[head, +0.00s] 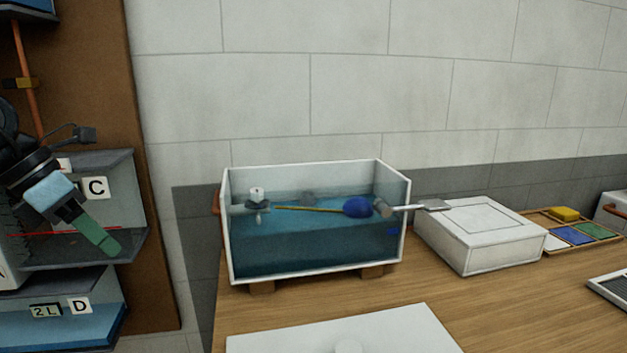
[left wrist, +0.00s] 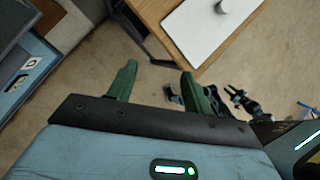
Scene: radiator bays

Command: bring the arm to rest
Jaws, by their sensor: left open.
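My left gripper (head: 103,236) comes in from the left edge of the head view, in front of the bay marked C (head: 97,187). Its green fingers point down and to the right. In the left wrist view the two green fingers (left wrist: 155,85) stand wide apart with only floor between them, so it is open and empty. My right gripper does not show in the head view; in the left wrist view dark arm-like parts lie at the right, too unclear to name.
A water tank (head: 310,255) with a float inside stands on the wooden table (head: 290,315). Right of it are a white box (head: 485,240) and a tray of coloured pieces (head: 590,238). A white board (head: 400,335) lies in front. Bay D (head: 80,306) is below C. Floor (left wrist: 95,65) is clear below the gripper.

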